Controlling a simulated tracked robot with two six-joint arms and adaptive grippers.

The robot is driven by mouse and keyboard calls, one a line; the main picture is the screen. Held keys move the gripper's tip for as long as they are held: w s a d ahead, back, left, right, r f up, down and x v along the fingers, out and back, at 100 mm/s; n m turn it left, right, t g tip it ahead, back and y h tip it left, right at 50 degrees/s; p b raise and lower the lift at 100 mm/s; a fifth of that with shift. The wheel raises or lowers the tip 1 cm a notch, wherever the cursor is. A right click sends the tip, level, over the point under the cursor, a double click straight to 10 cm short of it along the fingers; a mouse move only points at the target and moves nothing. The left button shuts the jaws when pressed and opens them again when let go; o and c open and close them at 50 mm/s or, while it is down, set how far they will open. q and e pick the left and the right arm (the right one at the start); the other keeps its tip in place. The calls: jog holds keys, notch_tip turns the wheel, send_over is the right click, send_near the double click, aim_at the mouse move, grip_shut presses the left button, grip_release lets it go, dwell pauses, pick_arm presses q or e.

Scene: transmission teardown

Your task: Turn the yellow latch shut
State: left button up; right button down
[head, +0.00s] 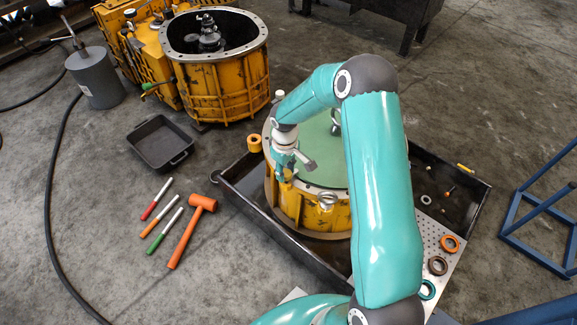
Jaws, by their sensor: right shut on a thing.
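The yellow transmission housing (284,206) stands in the black tray, with a green round cover on top (318,150). My right gripper (284,177) points down at the left front rim of the housing. It is shut on a small yellow piece (285,186) at the rim, which appears to be the yellow latch. The fingers hide most of the latch, so I cannot tell its angle. My right arm hides the right side of the housing. My left gripper is not in view.
The black tray (237,190) surrounds the housing. A perforated plate with rings (450,243) lies at right. A second housing (218,97) stands behind. A blue frame (540,205) stands far right.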

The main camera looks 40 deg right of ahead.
aim_at(286, 172)
jog(key=shift+s+a+n, duration=0.15)
jog(key=shift+s+n, duration=0.05)
jog(key=shift+n, duration=0.7)
jog(key=shift+f, duration=0.1)
jog(key=c, duration=0.8)
grip_release()
jog(key=shift+o, duration=0.2)
jog(key=shift+w, duration=0.1)
notch_tip(286, 172, up, 12)
